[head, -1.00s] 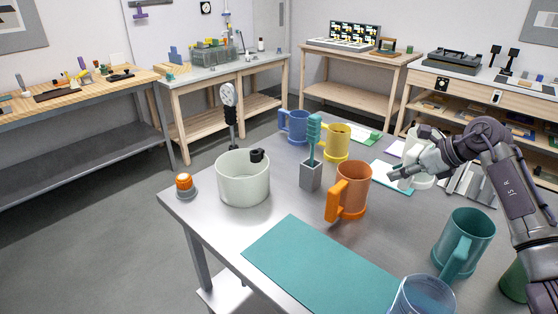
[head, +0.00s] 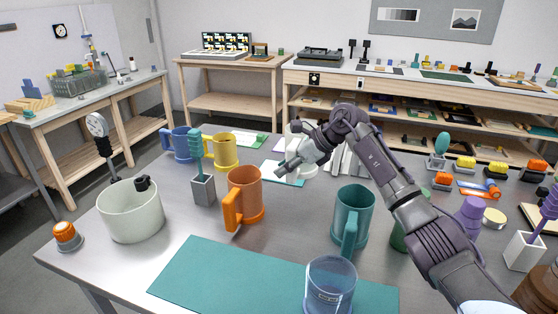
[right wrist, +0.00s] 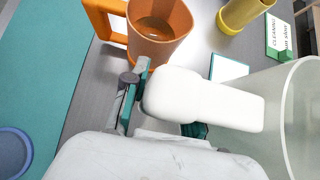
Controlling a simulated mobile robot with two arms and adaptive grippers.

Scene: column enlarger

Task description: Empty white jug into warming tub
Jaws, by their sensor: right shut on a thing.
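The white jug (head: 295,129) stands at the back of the steel table in the head view, partly hidden behind my right gripper (head: 287,167). In the right wrist view the jug's pale body (right wrist: 301,115) fills the right edge, and its white handle (right wrist: 215,100) lies between the fingers of my right gripper (right wrist: 163,103). That gripper is shut on the handle. The jug looks upright; its contents are hidden. The warming tub (head: 130,215), a wide pale pot with a black clip on its rim, stands at the table's left. My left gripper is out of view.
An orange mug (head: 246,193) and a grey holder with a teal brush (head: 203,190) stand between jug and tub. A teal mug (head: 353,212) and a clear blue cup (head: 330,285) stand nearer. A dial thermometer (head: 97,127) rises behind the tub. The teal mat (head: 220,275) is mostly bare.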

